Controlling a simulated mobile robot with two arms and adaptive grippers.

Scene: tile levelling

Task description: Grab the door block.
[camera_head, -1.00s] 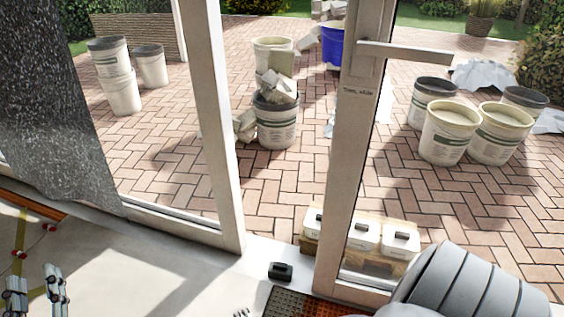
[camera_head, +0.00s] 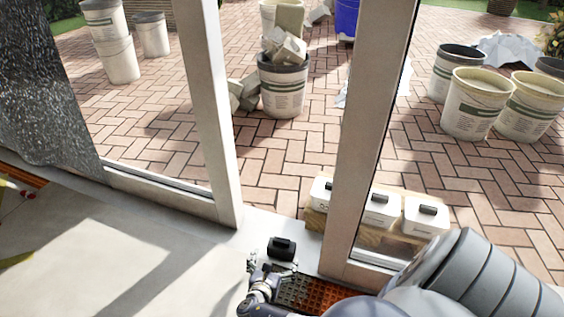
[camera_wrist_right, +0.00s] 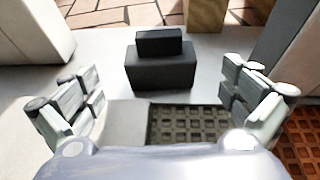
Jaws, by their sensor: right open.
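The door block (camera_head: 282,249) is a small black block with a narrower raised top. It sits on the pale floor at the threshold of the open doorway. In the right wrist view the door block (camera_wrist_right: 160,62) lies straight ahead, beyond the fingertips and centred between them. My right gripper (camera_head: 272,268) is just on the near side of the block in the head view. In the wrist view my right gripper (camera_wrist_right: 170,95) has its fingers spread wide, with nothing between them. My left gripper is not in view.
A door frame post (camera_head: 362,140) stands right of the block, another post (camera_head: 208,110) to its left. A dark and orange grid mat (camera_head: 318,292) lies beside my right gripper. White containers (camera_head: 378,207) stand outside on a wooden pallet. Open floor (camera_head: 110,250) lies left.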

